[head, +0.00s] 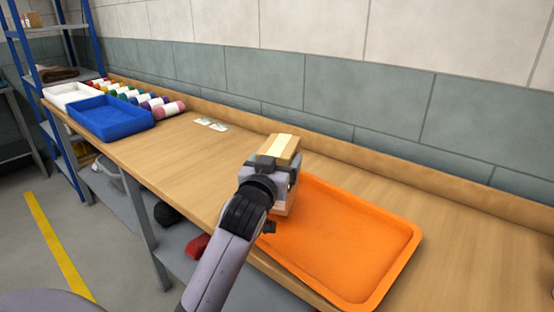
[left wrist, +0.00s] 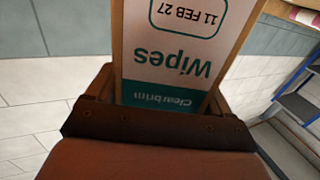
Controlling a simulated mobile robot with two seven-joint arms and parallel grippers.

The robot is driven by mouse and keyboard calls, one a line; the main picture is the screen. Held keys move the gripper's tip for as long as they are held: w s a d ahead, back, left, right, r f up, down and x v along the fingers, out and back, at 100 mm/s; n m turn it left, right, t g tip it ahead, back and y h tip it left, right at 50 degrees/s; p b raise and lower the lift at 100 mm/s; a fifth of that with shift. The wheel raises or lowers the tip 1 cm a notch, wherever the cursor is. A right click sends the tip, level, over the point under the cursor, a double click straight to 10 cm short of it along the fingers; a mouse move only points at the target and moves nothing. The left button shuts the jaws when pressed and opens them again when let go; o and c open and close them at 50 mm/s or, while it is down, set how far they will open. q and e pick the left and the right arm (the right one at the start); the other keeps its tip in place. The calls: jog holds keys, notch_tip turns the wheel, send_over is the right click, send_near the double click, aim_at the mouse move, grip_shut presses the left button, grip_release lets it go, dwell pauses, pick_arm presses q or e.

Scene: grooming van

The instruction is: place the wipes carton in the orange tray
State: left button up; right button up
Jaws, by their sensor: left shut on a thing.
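The wipes carton (left wrist: 175,50) fills the middle of the left wrist view, with its "Wipes" label upside down. In the head view the cardboard carton (head: 279,146) shows at the end of my left arm. My left gripper (head: 272,172) is shut on it, above the bench at the left end of the orange tray. The orange tray (head: 350,240) lies on the bench, and its visible floor is empty. My gripper and arm hide the tray's left end. I cannot tell how high the carton is above the tray. My right gripper is not in view.
A blue tray (head: 112,121) and a white tray (head: 70,95) stand at the bench's far left, beside several coloured rolls (head: 150,101). Two small cards (head: 211,125) lie near the wall. The wooden bench (head: 190,160) is clear between the blue tray and my gripper.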

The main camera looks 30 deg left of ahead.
pick_arm(q)
jog(key=shift+f, duration=0.2)
jog(key=o, duration=1.3)
jog(key=shift+r, duration=0.1)
jog(key=v, duration=1.2)
jog(key=shift+r+b, duration=0.4)
jog(key=shift+r, duration=0.1)
